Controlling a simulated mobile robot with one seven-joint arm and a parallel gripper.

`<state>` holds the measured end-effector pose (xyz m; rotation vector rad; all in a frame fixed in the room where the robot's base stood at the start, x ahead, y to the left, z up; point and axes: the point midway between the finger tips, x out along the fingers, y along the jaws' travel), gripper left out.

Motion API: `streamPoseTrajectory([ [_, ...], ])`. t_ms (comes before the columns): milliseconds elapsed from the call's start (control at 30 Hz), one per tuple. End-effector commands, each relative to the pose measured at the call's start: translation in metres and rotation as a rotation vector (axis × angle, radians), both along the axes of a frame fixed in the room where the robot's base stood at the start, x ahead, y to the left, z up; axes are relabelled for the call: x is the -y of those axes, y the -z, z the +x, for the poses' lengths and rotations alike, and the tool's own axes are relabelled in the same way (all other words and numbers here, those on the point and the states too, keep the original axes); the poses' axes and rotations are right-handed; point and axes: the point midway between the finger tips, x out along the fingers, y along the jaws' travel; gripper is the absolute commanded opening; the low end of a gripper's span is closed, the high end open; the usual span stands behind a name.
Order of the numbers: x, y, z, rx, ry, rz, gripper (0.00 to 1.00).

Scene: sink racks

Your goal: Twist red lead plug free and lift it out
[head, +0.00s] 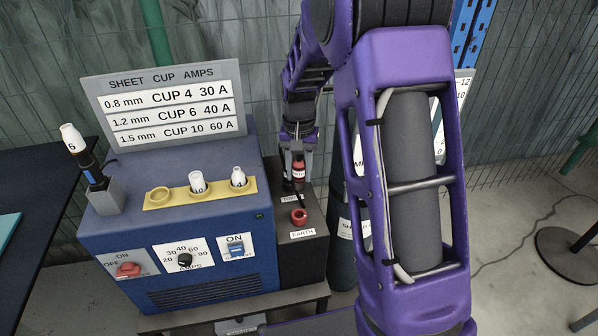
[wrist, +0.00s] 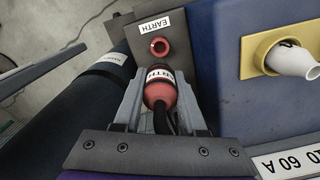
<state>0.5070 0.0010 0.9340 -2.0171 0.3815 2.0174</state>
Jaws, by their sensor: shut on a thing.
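The red plug (head: 299,171) is held between the fingers of my gripper (head: 297,152), above the dark side panel of the blue machine. In the wrist view, my gripper (wrist: 160,105) is shut on the plug (wrist: 160,93), a finger on each side. A partly hidden label on it ends in "RTH", and its black lead runs back between the fingers. An empty red socket (head: 299,216) stands beside the EARTH label; it also shows in the wrist view (wrist: 159,46), just beyond the plug. The plug's tip is hidden, so I cannot tell whether it touches the panel.
The blue machine (head: 185,235) is at the left, with a yellow cup holder (head: 159,197) and a torch (head: 92,172) on top. A dark cylinder (head: 342,240) stands close beside the panel.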

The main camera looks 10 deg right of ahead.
Motion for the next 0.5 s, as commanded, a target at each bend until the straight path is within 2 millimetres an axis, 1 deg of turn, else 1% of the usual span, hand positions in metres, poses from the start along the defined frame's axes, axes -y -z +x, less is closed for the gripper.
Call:
streamPoseTrajectory([
  [33, 0.000, -0.004, 0.000, 0.001, 0.000, 0.000, 0.00],
  [500, 0.000, -0.023, 0.000, 0.001, 0.000, 0.000, 0.00],
])
